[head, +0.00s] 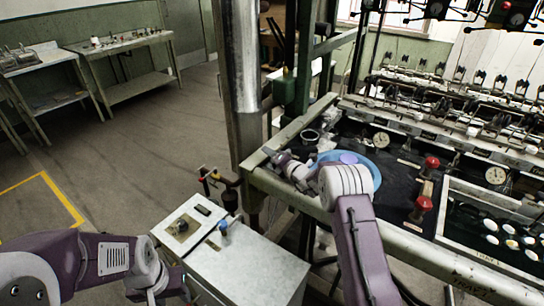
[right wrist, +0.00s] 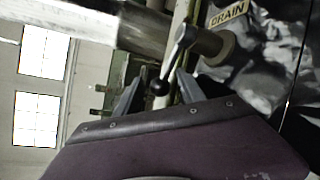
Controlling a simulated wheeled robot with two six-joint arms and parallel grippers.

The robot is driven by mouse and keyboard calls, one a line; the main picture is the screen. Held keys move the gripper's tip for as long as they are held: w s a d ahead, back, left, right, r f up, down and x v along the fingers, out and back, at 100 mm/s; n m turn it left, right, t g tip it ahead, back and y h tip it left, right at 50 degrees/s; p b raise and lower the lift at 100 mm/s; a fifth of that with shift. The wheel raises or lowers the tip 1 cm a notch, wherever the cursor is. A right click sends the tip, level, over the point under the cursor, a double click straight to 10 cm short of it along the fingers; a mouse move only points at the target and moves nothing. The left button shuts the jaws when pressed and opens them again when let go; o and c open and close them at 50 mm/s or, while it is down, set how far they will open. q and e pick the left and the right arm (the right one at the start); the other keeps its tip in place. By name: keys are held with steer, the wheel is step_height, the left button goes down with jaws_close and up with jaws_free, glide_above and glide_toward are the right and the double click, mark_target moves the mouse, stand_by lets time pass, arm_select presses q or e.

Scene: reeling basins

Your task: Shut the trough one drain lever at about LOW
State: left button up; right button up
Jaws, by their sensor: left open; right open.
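The drain lever (right wrist: 180,48) shows in the right wrist view as a grey metal arm with a black ball knob (right wrist: 160,87). It joins a round pivot (right wrist: 217,46) beside a plate reading DRAIN (right wrist: 229,14). My right gripper (right wrist: 157,92) is open, with a finger on each side of the knob in the picture; I cannot tell whether either touches it. In the head view the lever cannot be made out, near my right wrist at the trough's front left corner. My left gripper (head: 178,287) is open and empty, low at the left, apart from the trough.
The trough's front rail (head: 411,240) runs to the right. A blue basin (head: 372,172) and red knobs (head: 432,162) are on the dark trough top. A white cabinet (head: 245,270) stands in front. A green post (head: 290,92) rises behind.

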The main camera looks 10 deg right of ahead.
jaws_close()
stand_by(1.4)
